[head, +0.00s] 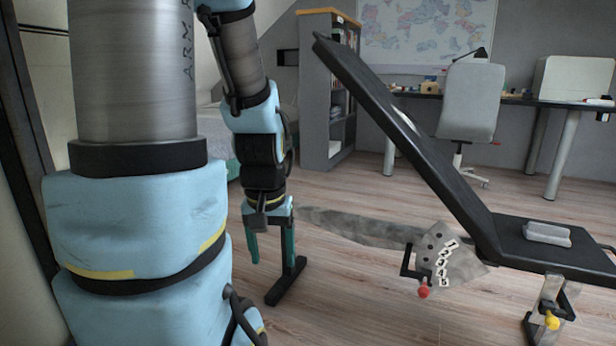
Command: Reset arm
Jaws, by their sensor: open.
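My arm fills the left side of the head view, with a large blue and metal link close to the camera. The arm folds over behind it and hangs downward. My gripper (271,246) points down at the end of the arm, its two green fingers apart and nothing between them. It hangs over the wood floor, left of the weight bench. A black floor foot (287,283) shows just behind and below the fingers.
A black weight bench (400,125) with a raised backrest stands at right; a grey object (547,234) lies on its seat. Behind are a bookshelf (320,90), an office chair (470,103) and a desk (565,150). Wood floor between arm and shelf is mostly clear.

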